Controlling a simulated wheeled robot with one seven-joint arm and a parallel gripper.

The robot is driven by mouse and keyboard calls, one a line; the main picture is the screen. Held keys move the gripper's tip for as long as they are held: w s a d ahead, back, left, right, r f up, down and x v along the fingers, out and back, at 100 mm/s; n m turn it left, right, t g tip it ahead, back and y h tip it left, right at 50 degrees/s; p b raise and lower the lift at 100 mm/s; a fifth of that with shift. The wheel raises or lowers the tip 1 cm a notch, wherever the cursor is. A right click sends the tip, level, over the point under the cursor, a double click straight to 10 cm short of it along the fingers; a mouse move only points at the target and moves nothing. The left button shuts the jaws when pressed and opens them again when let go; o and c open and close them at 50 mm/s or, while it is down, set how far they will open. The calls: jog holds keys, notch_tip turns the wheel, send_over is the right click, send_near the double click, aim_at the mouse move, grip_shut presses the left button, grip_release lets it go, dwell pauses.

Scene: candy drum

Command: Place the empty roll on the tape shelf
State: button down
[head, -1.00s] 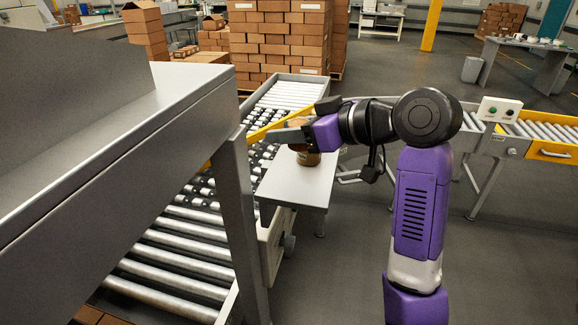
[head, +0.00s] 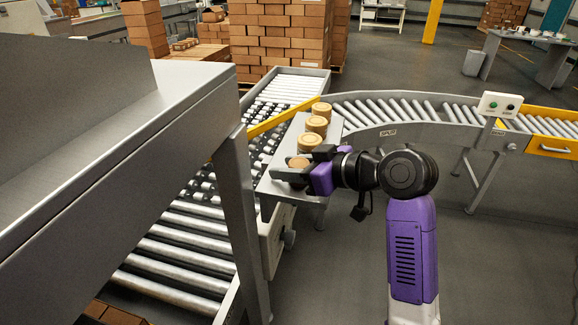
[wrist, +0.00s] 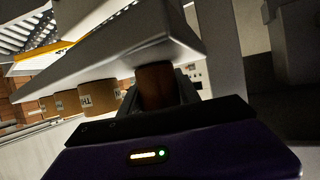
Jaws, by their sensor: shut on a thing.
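The tape shelf (head: 272,152) is the narrow grey plate beside the roller conveyor in the head view. Three tan rolls stand in a row along it: a far one (head: 321,109), a middle one (head: 316,126) and a nearer one (head: 309,142). My gripper (head: 292,172) is at the shelf's near end, shut on a brown roll (head: 299,162). In the wrist view the held roll (wrist: 160,86) is a plain, shadowed brown cylinder between the fingers. I cannot tell whether it touches the shelf. The standing rolls (wrist: 101,95) show beside it, with dark print on some.
The roller conveyor (head: 180,240) runs along the shelf's left. A large grey metal frame (head: 130,150) fills the left foreground. A curved conveyor (head: 400,108) and a yellow rail (head: 285,117) lie behind. Stacked cartons (head: 280,40) stand farther back.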

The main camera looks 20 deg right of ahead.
jog(key=c, duration=0.9)
grip_release()
jog(key=shift+f, duration=0.1)
jog(key=shift+o, duration=0.2)
jog(key=shift+r, duration=0.2)
jog(key=b+v, duration=0.2)
jog(key=v, duration=1)
